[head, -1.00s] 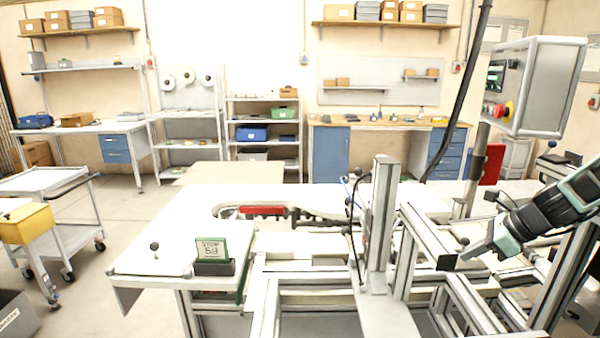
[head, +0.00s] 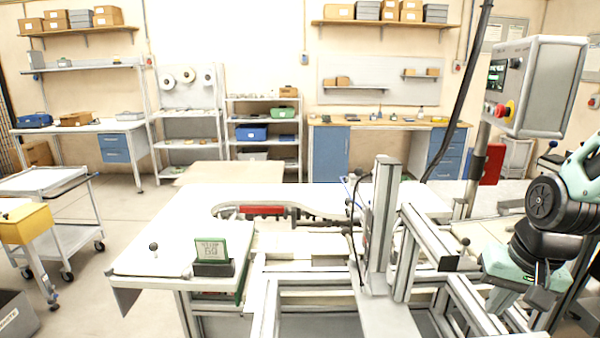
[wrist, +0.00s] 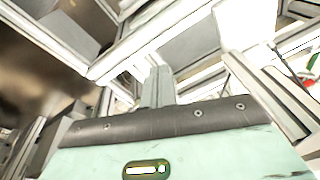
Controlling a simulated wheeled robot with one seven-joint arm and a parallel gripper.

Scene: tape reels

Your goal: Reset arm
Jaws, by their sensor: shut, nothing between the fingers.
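My gripper shows in the wrist view (wrist: 158,87), with its grey fingers together and nothing between them. The mint hand with its dark band fills the bottom of that view. In the head view my arm comes in from the right edge, folded, with black joints and mint parts. The hand hangs low over the metal frame (head: 412,228) at the right; its fingertips are hard to make out there. In the wrist view, frame beams lie beyond the fingers, and I cannot tell how close they are.
A control box (head: 537,87) with a red and yellow button stands above my arm. Several reels (head: 187,75) hang on the back rack. A trolley with a yellow bin (head: 28,223) stands left. Floor between is clear.

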